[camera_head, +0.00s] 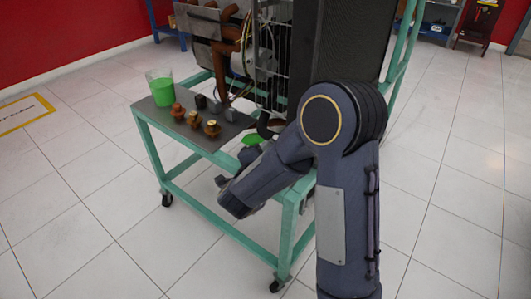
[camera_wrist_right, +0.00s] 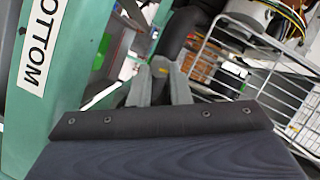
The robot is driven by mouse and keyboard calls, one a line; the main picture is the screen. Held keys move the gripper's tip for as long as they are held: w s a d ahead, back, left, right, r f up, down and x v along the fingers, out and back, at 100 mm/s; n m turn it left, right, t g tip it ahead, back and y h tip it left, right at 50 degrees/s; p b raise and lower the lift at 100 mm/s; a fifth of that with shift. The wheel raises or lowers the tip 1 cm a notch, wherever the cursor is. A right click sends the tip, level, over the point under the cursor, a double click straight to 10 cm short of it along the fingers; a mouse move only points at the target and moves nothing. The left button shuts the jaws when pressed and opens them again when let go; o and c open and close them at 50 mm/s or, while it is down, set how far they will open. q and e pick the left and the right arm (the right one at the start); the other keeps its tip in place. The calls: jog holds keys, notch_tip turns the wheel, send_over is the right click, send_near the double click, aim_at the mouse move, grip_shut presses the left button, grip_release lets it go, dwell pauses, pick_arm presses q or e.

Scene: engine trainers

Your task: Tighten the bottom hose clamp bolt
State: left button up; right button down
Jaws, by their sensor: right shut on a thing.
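In the head view my right arm reaches over the front right corner of the green-framed engine stand (camera_head: 185,146), and its fingers are hidden. In the right wrist view my right gripper (camera_wrist_right: 160,66) points up between the frame and the wire grille, its grey fingers nearly together on a small thing at their tips. It is at the place of the bottom hose clamp bolt, which is mostly covered by the fingertips. A black hose (camera_wrist_right: 180,28) runs just beyond. A "BOTTOM" label (camera_wrist_right: 42,45) is on the green frame to the left. My left gripper is out of view.
On the stand's shelf are a cup of green liquid (camera_head: 160,88) and several brown and brass fittings (camera_head: 194,119). A white wire grille (camera_wrist_right: 255,75) stands close right of my right fingers. The green post is close on their left. The tiled floor around is clear.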

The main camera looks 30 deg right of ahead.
jog(key=c, duration=1.3)
grip_release()
jog(key=shift+c, duration=0.2)
jog(key=p+v, duration=0.1)
jog(key=v, duration=0.6)
jog(key=shift+s+a, duration=0.25)
jog(key=shift+s, duration=0.05)
jog(key=shift+r, duration=0.1)
